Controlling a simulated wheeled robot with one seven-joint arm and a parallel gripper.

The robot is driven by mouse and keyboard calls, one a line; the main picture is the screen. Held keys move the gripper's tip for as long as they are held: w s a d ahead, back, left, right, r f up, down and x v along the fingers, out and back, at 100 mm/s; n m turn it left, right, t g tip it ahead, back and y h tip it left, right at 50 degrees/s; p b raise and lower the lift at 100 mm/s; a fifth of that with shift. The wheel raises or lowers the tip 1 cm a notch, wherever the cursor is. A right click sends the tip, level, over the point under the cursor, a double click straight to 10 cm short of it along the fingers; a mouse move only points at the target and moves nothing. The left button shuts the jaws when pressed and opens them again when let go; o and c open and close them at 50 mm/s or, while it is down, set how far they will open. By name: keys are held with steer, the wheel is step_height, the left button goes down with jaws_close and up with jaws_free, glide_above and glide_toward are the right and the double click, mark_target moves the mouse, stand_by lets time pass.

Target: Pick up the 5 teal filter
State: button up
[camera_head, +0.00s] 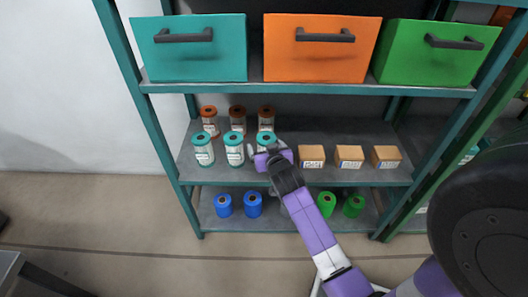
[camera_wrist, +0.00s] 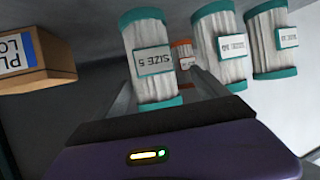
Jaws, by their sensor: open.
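Several teal-capped white filters stand on the middle shelf. The one labelled "SIZE 5" (camera_wrist: 153,58) is ahead of my gripper in the wrist view, which looks upside down. It appears to be the rightmost teal filter (camera_head: 266,138) in the head view, partly hidden by my gripper. My gripper (camera_head: 268,158) is open in front of it. In the wrist view my gripper (camera_wrist: 162,88) has one finger on each side of the filter's lower picture part, with no grip on it. Two other teal filters (camera_head: 234,150) (camera_head: 203,151) stand to its left.
Orange- and brown-capped filters (camera_head: 237,117) stand behind the teal ones. Cardboard boxes (camera_head: 311,155) stand to the right on the same shelf. Blue rolls (camera_head: 253,204) and green rolls (camera_head: 327,202) sit below. Teal, orange and green bins (camera_head: 320,62) fill the shelf above.

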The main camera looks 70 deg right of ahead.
steer(key=x, duration=0.2)
steer(key=b+x, duration=0.1)
steer(key=x, duration=0.1)
steer(key=shift+d, duration=0.45)
steer(key=shift+s, duration=0.1)
steer(key=shift+r, duration=0.1)
steer(key=c, duration=1.7)
